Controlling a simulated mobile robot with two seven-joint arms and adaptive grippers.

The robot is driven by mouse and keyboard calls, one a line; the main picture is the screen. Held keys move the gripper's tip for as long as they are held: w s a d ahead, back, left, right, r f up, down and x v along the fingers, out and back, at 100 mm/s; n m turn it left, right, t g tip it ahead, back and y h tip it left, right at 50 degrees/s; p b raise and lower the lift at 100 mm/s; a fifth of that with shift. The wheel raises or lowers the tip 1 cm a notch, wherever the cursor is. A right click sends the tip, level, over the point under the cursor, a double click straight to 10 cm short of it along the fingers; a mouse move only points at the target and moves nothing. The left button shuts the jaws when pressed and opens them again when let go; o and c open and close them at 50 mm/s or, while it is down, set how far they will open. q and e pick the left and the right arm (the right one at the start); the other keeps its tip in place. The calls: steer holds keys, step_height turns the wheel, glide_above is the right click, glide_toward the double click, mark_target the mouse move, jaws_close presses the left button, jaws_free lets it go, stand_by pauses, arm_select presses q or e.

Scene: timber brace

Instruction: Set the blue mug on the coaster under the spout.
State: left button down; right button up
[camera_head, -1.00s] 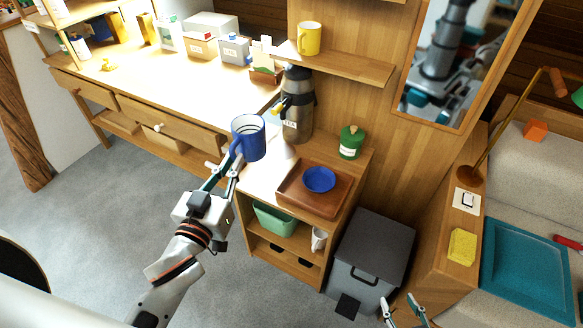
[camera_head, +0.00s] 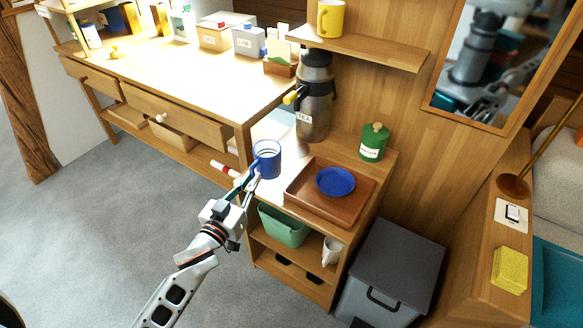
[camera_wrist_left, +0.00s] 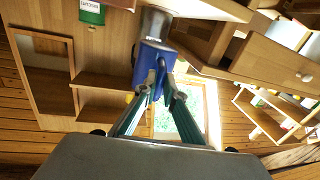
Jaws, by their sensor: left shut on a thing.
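The blue mug (camera_head: 268,165) is upright in the head view, at the left front edge of the cabinet top. My left gripper (camera_head: 251,181) is shut on it from the front left, at its handle side. The wrist view shows the mug (camera_wrist_left: 147,66) between the fingers (camera_wrist_left: 157,92). The steel dispenser labelled TEA (camera_head: 315,112) stands behind and to the right of the mug. My right gripper is out of view.
A brown tray (camera_head: 301,203) with a blue bowl (camera_head: 334,181) sits right of the mug. A green canister (camera_head: 374,142) stands behind the tray. A shelf (camera_head: 375,50) with a yellow mug (camera_head: 331,18) overhangs the dispenser's right side. A grey bin (camera_head: 398,265) stands right of the cabinet.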

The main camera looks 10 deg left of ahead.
arm_select(q)
steer(key=b, duration=0.3)
glide_above(283, 177)
steer(key=shift+a+f, duration=0.15)
steer(key=shift+f, duration=0.75)
steer(key=shift+s+f, duration=0.1)
steer(key=shift+f, duration=0.25)
steer(key=shift+f+b, duration=0.1)
steer(key=shift+b, duration=0.25)
step_height(283, 177, down, 3)
steer(key=shift+s+b, duration=0.15)
steer(key=shift+b, duration=0.6)
steer(key=shift+f+b, duration=0.4)
steer(key=shift+f, duration=0.3)
steer(key=shift+w+f, duration=0.2)
steer(key=shift+f, duration=0.15)
steer(key=shift+w+b, duration=0.15)
steer(key=shift+b, duration=0.2)
steer(key=shift+r, duration=0.4)
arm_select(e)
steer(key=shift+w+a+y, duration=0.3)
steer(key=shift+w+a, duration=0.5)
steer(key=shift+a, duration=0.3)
